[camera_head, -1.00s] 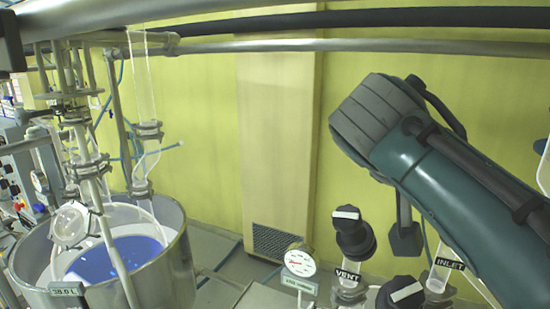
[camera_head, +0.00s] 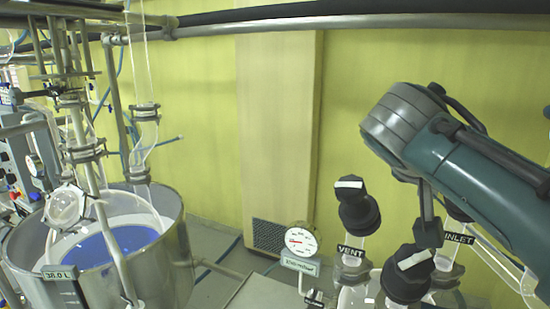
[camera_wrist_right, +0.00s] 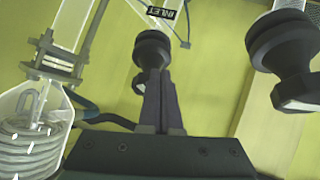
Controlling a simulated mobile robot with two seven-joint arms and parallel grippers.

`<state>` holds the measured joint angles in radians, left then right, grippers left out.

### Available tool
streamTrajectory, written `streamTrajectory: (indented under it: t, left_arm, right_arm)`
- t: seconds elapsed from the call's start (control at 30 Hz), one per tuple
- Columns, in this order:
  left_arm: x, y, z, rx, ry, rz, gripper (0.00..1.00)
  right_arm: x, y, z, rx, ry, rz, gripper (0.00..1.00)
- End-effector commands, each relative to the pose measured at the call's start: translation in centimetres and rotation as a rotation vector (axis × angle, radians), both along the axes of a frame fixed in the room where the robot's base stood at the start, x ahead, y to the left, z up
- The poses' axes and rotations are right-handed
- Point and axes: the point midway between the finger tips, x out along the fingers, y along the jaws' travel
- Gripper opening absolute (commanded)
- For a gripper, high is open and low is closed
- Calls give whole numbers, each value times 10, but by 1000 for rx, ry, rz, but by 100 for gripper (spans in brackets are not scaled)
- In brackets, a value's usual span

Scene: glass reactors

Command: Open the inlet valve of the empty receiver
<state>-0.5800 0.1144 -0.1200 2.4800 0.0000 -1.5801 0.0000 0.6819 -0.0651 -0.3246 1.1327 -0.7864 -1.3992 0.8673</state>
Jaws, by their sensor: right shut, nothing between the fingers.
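In the head view, a black valve knob (camera_head: 455,211) shows partly behind my right arm, above the INLET label (camera_head: 458,238). My right gripper (camera_head: 428,234) is shut and empty, pointing down just left of that label. In the right wrist view, the shut fingers (camera_wrist_right: 154,78) reach up to a round black knob (camera_wrist_right: 152,48), with the INLET label (camera_wrist_right: 161,12) beyond. I cannot tell whether the fingertips touch this knob. A second black knob (camera_wrist_right: 284,42) with a white mark is at the right. My left gripper is not in view.
The vent knob (camera_head: 357,206) with a white bar stands above the VENT label (camera_head: 351,250). Another black knob (camera_head: 408,274) is in front, close below my gripper. A gauge (camera_head: 300,240) stands left of them. A steel vessel (camera_head: 180,255) with blue liquid is far left.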

Motion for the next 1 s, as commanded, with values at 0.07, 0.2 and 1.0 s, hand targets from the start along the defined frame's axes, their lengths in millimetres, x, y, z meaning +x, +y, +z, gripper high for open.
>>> streamTrajectory:
  t: [0.07, 0.2, 1.0]
  left_arm:
    - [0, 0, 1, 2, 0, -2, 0]
    - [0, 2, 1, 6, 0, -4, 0]
    - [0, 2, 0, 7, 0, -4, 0]
  right_arm:
    - [0, 0, 1, 0, 0, 0, 0]
    - [0, 0, 1, 0, 0, 0, 0]
    - [4, -6, 5, -1, -2, -1, 0]
